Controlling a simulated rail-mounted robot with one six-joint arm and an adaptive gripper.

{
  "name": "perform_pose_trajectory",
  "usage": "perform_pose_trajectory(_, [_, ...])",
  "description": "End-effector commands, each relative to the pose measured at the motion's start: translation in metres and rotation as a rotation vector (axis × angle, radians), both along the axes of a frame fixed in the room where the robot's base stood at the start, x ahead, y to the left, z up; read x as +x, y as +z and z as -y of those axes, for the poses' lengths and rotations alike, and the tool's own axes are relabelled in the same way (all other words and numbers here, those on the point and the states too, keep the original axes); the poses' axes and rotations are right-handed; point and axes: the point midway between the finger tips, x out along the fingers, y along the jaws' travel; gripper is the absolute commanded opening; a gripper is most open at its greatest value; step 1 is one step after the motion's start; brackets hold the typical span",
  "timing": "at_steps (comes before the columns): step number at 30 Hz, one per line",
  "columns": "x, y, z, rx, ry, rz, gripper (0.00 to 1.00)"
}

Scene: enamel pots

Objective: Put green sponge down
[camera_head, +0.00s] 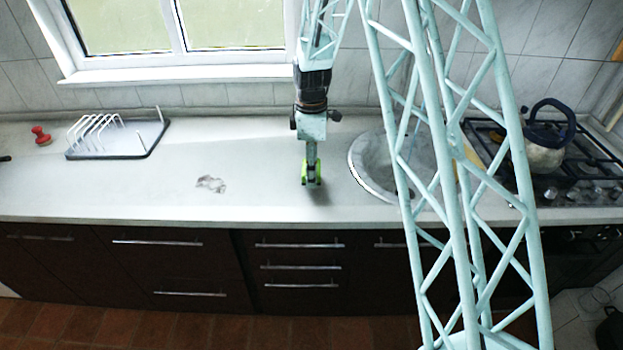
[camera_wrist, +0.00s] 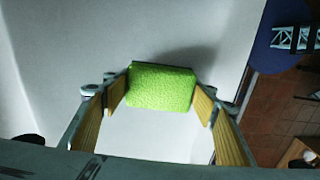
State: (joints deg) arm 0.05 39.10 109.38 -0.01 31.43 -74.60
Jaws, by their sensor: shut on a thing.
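The green sponge (camera_wrist: 161,87) is a bright green block between the two wood-coloured fingers of my gripper (camera_wrist: 160,98) in the wrist view. My gripper is shut on it. In the head view, my gripper (camera_head: 311,180) points down over the countertop (camera_head: 110,190), left of the sink. The sponge shows there only as small green patches beside the fingers. A shadow lies next to the sponge in the wrist view; I cannot tell whether the sponge touches the counter.
A round sink (camera_head: 368,170) lies to the right of my gripper. A kettle (camera_head: 548,140) stands on the gas hob (camera_head: 590,170) at far right. A dish rack (camera_head: 115,137) and a red object (camera_head: 41,136) are at left. A greyish smudge (camera_head: 211,184) marks the counter, which is otherwise clear there.

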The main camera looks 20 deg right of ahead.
Motion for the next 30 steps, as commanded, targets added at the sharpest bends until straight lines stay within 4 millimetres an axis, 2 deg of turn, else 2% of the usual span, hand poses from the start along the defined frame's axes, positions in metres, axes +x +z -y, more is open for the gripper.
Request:
perform_pose_trajectory(3, [-0.002, -0.017, 0.000, 0.000, 0.000, -0.004, 0.36])
perform_pose_trajectory(9, [-0.002, -0.033, 0.000, 0.000, 0.000, -0.003, 0.36])
perform_pose_trajectory(25, [-0.002, -0.038, 0.000, 0.000, 0.000, -0.002, 0.36])
perform_pose_trajectory(26, [-0.002, -0.038, 0.000, 0.000, 0.000, -0.002, 0.54])
perform_pose_trajectory(30, [-0.002, -0.037, 0.000, 0.000, 0.000, -0.002, 0.67])
